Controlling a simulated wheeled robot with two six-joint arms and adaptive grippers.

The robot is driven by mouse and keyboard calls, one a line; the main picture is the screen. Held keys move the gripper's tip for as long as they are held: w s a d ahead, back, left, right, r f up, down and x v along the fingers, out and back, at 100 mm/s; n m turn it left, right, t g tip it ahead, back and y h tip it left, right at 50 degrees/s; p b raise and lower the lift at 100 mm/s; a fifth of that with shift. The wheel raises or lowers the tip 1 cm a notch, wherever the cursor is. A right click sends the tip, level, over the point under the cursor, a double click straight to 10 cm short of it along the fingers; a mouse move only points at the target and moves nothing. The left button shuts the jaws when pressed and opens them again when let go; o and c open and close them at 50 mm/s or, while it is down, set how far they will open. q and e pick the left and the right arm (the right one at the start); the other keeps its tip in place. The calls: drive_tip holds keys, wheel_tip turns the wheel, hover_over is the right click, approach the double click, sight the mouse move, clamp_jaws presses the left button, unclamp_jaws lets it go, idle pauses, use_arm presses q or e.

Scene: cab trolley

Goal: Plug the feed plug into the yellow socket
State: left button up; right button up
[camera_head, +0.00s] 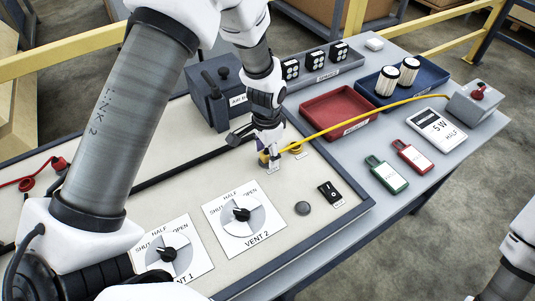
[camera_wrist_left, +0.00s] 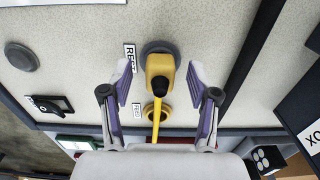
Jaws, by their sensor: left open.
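The yellow feed plug (camera_wrist_left: 159,68) sits at a round grey socket (camera_wrist_left: 170,47) marked by a partly hidden "RE…" label; how deep it is seated cannot be told. The yellow socket (camera_wrist_left: 150,112), a ring with its own small label, lies beside it, partly crossed by the plug's yellow cable. My left gripper (camera_wrist_left: 159,78) is open, its purple-padded fingers on either side of the plug with gaps showing. In the head view my left gripper (camera_head: 268,158) points down at the panel and hides most of the plug. The yellow socket (camera_head: 297,147) shows just right of it.
The yellow cable (camera_head: 370,116) runs over the red tray (camera_head: 340,112) to a grey box (camera_head: 474,101). Two vent dials (camera_head: 241,214) and a rocker switch (camera_head: 330,192) are nearer. A dark box (camera_head: 213,100) stands behind my left gripper. Part of my right arm shows at the right edge.

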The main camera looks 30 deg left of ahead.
sight(267, 152)
idle(0.5)
use_arm(q)
drive_tip(key=shift+p, duration=0.35)
clamp_jaws()
drive_tip(key=shift+r+p, duration=2.95)
drive_tip(key=shift+r, duration=0.1)
